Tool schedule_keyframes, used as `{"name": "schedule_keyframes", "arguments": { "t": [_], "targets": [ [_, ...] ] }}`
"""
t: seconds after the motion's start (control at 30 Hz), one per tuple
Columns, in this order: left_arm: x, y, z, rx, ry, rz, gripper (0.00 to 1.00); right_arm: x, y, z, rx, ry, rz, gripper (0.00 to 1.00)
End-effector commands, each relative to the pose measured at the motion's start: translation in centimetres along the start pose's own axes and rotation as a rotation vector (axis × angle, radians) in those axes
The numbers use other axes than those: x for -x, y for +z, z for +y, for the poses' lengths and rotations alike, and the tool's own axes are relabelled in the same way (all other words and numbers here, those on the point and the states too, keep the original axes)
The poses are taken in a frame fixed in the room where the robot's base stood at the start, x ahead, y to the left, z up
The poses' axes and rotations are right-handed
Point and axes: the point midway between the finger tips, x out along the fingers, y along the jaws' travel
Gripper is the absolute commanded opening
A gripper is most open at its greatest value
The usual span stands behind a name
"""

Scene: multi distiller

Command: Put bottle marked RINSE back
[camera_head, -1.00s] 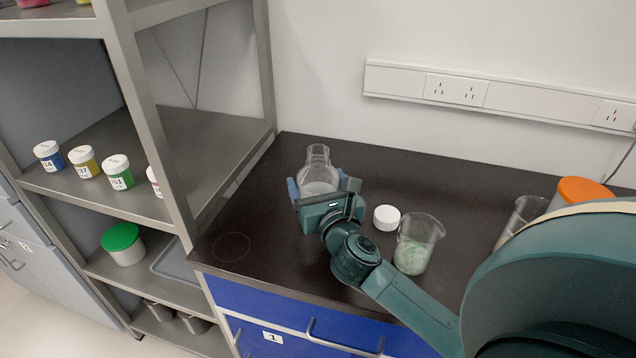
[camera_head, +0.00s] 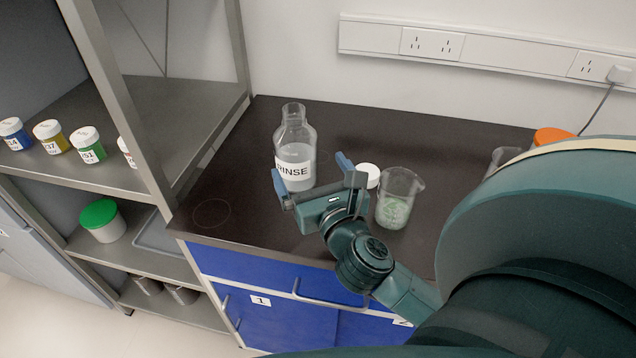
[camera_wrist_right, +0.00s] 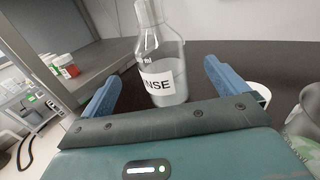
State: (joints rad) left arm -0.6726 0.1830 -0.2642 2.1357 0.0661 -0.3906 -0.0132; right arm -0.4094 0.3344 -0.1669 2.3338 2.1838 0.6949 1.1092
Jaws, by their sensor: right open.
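The RINSE bottle (camera_head: 295,150) is clear, holds pale liquid and stands upright and uncapped on the dark bench top. It also shows in the right wrist view (camera_wrist_right: 160,72), beyond the fingers, its label partly cut to "NSE". My right gripper (camera_head: 311,174) is open and empty, just in front of the bottle and apart from it. In the wrist view its two blue fingers (camera_wrist_right: 162,86) are spread, with the bottle beyond the gap between them. My left gripper does not show.
A white cap (camera_head: 368,175) and a beaker with greenish contents (camera_head: 397,200) stand right of the gripper. An orange-lidded container (camera_head: 553,135) is at far right. A shelf rack (camera_head: 150,185) with labelled jars stands left. The bench's left front has a bare marked circle (camera_head: 211,213).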

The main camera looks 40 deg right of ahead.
Motion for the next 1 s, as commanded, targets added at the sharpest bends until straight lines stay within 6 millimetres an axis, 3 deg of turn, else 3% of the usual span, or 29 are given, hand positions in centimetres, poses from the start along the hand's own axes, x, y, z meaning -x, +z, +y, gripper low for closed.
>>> {"name": "schedule_keyframes", "arguments": {
  "t": [0.1, 0.3, 1.0],
  "targets": [
    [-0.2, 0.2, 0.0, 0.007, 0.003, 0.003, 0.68, 1.8, -0.2, 0.1, -0.001, 0.002, 0.002, 0.98],
    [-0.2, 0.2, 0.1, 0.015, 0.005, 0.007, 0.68, 2.9, 0.0, 0.0, -0.001, 0.001, 0.0, 0.98],
    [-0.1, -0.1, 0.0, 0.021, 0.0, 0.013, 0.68, 2.9, 0.0, 0.0, 0.0, 0.001, -0.001, 0.98]
  ]
}}
